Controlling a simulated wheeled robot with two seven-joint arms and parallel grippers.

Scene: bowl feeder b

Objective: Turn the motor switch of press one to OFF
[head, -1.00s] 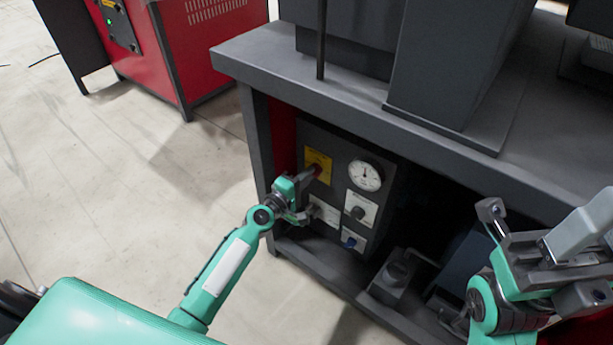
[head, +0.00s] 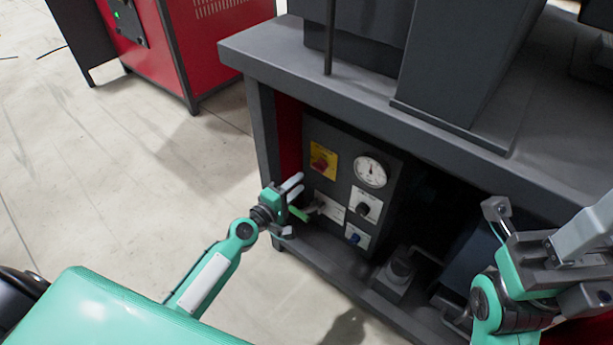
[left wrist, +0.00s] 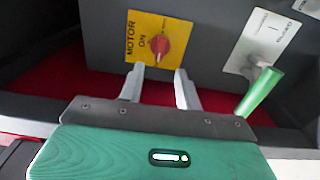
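The motor switch is a red knob (head: 322,163) on a yellow plate, at the upper left of the grey control panel (head: 340,140). In the left wrist view the red knob (left wrist: 162,44) shows beyond my fingertips, with the words MOTOR and ON on the plate; I cannot tell its exact setting. My left gripper (head: 298,197) is open and empty, below and left of the switch and apart from it. Its two fingers (left wrist: 159,82) stand spread in the left wrist view. My right gripper (head: 537,222) appears open and empty at the right, away from the panel.
A lever with a green handle (left wrist: 262,92) sits beside the left gripper's fingers. The panel also has a gauge (head: 370,172), a black knob (head: 363,208) and a blue knob (head: 354,239). The bench top (head: 290,78) overhangs the panel.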

